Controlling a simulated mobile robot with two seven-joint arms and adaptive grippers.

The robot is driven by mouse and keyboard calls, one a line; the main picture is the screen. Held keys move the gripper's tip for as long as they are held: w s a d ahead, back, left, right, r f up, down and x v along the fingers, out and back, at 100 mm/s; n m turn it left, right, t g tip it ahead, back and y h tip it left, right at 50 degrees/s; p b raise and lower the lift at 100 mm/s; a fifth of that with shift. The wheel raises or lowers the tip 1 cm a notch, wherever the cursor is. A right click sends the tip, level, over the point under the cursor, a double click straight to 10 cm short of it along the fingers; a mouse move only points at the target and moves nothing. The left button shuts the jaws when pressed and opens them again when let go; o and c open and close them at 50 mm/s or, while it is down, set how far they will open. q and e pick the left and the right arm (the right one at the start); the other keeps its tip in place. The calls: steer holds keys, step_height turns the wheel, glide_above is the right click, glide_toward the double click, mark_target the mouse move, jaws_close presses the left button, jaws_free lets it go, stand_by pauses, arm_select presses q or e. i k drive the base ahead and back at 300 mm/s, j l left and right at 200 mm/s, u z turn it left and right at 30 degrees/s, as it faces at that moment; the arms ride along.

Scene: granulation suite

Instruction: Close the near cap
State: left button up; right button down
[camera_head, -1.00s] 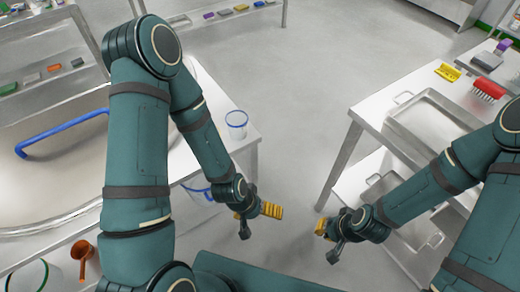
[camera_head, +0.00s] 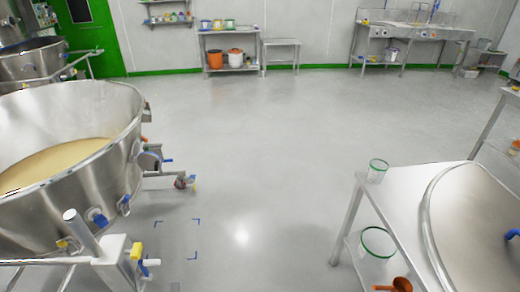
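A large round steel vessel (camera_head: 95,165) with beige material (camera_head: 55,165) in it stands at the left. Two blue fittings sit low on its outer wall: a larger one (camera_head: 98,217) nearer me and a smaller one (camera_head: 124,205) farther right. A side port with a blue handle (camera_head: 166,160) juts from its right side. I cannot tell which of these, if any, is the near cap, or whether it is open or shut. Neither of my grippers is in view.
A steel table (camera_head: 400,190) at the right holds a clear cup (camera_head: 377,171) and a large lid (camera_head: 480,215). The middle floor is clear.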

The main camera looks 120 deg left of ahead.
mark_target(148, 161)
steer(key=u, duration=4.85)
